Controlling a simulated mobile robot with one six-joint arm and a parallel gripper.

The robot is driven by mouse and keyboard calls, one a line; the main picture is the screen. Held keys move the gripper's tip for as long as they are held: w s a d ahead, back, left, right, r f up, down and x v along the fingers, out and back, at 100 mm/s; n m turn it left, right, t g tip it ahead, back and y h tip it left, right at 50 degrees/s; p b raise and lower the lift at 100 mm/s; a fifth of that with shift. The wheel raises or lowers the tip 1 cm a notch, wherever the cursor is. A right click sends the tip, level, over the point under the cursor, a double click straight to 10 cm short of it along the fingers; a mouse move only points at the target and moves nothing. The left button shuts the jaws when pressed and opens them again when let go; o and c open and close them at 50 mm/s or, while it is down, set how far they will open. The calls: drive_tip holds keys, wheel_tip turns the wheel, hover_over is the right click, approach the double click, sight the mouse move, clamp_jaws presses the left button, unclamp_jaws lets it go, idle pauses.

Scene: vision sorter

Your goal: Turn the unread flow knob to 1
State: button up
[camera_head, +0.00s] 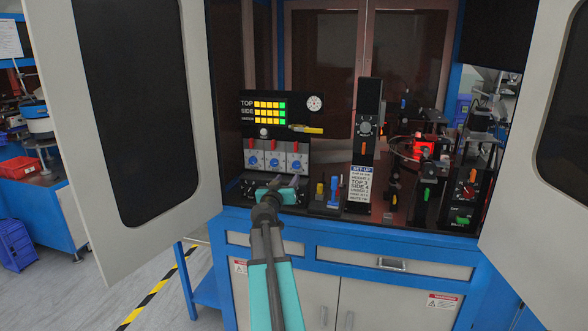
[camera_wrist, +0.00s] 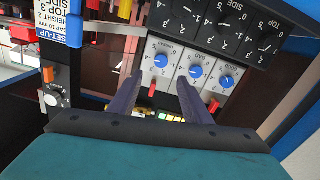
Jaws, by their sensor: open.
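Three blue flow knobs sit on white plates in a row. In the wrist view, where the labels appear upside down, the leftmost knob (camera_wrist: 161,60) looks labelled UNREAD, though the print is small. The middle knob (camera_wrist: 195,72) reads BAD and the right knob (camera_wrist: 227,82) GOOD. The unread knob is the right one in the head view (camera_head: 296,165). My gripper (camera_wrist: 160,80) is open and empty. Its fingers lie to either side of the unread knob in the wrist view; I see no contact. In the head view my gripper (camera_head: 277,184) is below the knobs. The unread knob's exact pointer setting is unclear.
A red lever (camera_wrist: 153,88) stands beside the unread knob. A black display (camera_head: 262,110) hangs above the knob row. A set-up card (camera_head: 361,184) on a black post stands to the right, with blue and yellow pegs (camera_head: 333,190) between. Cabinet doors stand open on both sides.

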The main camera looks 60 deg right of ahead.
sight(296, 166)
drive_tip(key=shift+p+x, duration=2.2)
drive_tip(key=shift+x, duration=4.15)
drive_tip(key=shift+f, duration=0.1)
